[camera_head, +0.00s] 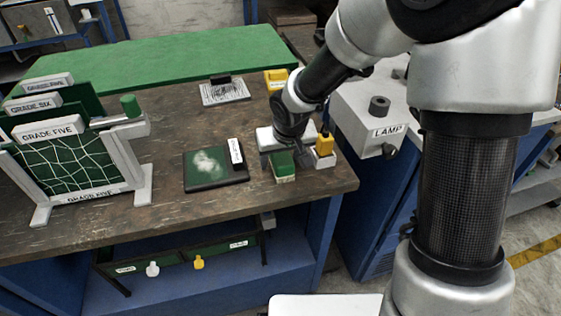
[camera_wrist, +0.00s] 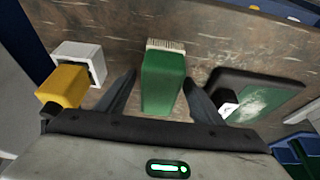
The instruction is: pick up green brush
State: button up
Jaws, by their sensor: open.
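The green brush (camera_head: 283,166) stands near the front right of the brown workbench, with a green body and pale bristles. In the wrist view the green brush (camera_wrist: 162,82) lies between the two open fingers of my gripper (camera_wrist: 158,97), with a gap on each side. In the head view my gripper (camera_head: 283,150) is right over the brush and hides part of its far side. The fingers are open and not closed on anything.
A yellow-topped white block (camera_head: 324,147) stands close on the right. A dark slate with a pale smudge (camera_head: 213,168) lies on the left. A rack of grade boards (camera_head: 70,150) stands far left. The LAMP box (camera_head: 372,115) is beyond the bench's right edge.

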jog(key=shift+c, duration=0.4)
jog(key=c, duration=1.1)
jog(key=shift+r, duration=0.15)
jog(key=shift+r+p, duration=0.35)
jog(key=shift+p, duration=0.2)
notch_tip(320, 180, up, 10)
jog(key=shift+f+p, duration=0.2)
jog(key=shift+p, duration=1.05)
jog(key=o, duration=0.5)
jog(key=c, duration=0.3)
jog(key=shift+c, duration=0.2)
